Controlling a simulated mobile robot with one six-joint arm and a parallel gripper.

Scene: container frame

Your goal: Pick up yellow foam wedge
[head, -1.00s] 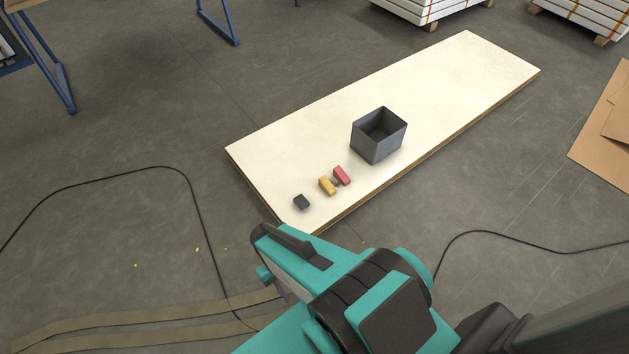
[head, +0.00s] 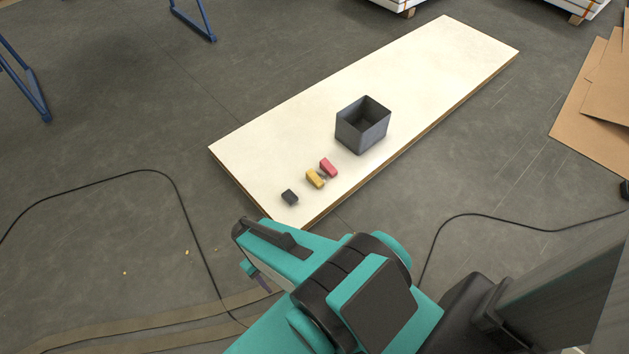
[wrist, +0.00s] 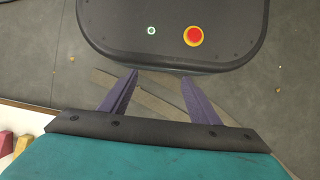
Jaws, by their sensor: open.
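The yellow foam wedge (head: 315,178) lies near the front end of the pale board (head: 410,80) in the head view. A red block (head: 328,167) sits just beyond it to the right, and a small black block (head: 290,197) sits to its lower left. In the wrist view, a yellow piece (wrist: 5,143) shows at the left edge, partly cut off, with a red piece (wrist: 22,143) beside it. My gripper (wrist: 158,85) is open and empty, with its two purple fingers apart. It is away from the wedge. In the head view my arm hides most of the gripper.
A dark grey open box (head: 362,126) stands on the board beyond the blocks. Black cables (head: 170,185) lie on the floor to both sides. Cardboard sheets (head: 590,95) lie at the right, and blue metal legs (head: 192,20) stand at the back left.

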